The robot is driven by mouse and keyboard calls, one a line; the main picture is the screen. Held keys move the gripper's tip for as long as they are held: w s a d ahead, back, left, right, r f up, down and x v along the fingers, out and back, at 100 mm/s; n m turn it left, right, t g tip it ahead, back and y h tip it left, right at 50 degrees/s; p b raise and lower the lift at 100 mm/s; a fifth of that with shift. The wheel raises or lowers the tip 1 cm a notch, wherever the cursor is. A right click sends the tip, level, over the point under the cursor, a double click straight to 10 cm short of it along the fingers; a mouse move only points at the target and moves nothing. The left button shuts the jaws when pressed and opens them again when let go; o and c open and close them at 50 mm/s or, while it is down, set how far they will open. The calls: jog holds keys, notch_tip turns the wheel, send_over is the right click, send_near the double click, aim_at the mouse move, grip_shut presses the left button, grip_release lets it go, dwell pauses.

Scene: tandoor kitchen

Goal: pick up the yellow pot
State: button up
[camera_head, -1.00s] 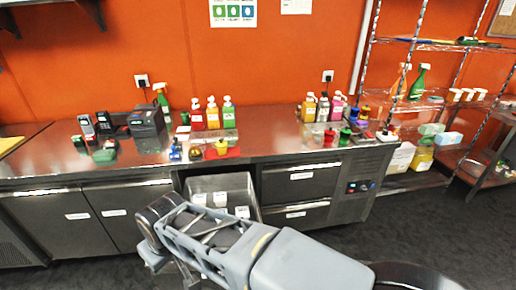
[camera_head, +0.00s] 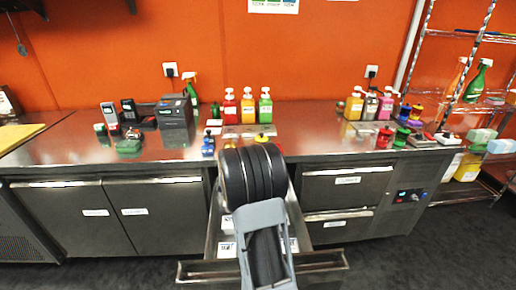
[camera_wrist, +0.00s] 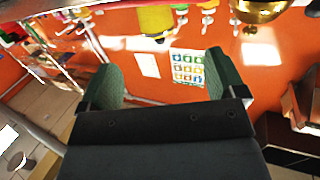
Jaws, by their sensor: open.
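The yellow pot (camera_wrist: 155,20) shows at the top edge of the wrist view, upside down and partly cut off, with a small dark part at its lower end. It is beyond my gripper's fingertips, roughly in line with the space between them, and not touched. In the head view only the top of the yellow pot (camera_head: 262,136) shows on the steel counter (camera_head: 330,138); my arm hides the rest. My gripper (camera_wrist: 160,72) has two green fingers spread apart with nothing between them. In the head view the gripper is hidden behind my arm.
A gold bowl (camera_wrist: 262,8) is beside the pot in the wrist view. Red, yellow and green pump bottles (camera_head: 248,106) stand behind. A small blue item (camera_head: 208,145) is at left. An open drawer (camera_head: 215,235) juts out below the counter.

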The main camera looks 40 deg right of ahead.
aim_at(262, 136)
jog(key=shift+g+h, duration=0.3)
jog(key=x, duration=1.3)
jog(key=shift+d+f+p, duration=0.2)
jog(key=shift+d+p, duration=0.15)
jog(key=shift+d, duration=0.05)
jog(key=c, duration=1.1)
jog(key=shift+r, duration=0.15)
jog(key=shift+c, duration=0.2)
notch_tip(262, 136, up, 4)
jog(key=shift+s+f, duration=0.1)
jog(key=shift+f, duration=0.15)
jog(key=s+a+r, duration=0.1)
jog(key=s+r, duration=0.8)
jog(key=s, duration=0.4)
jog(key=shift+s+r+b, duration=0.15)
jog(key=shift+s+b, duration=0.15)
jog(key=shift+s, duration=0.05)
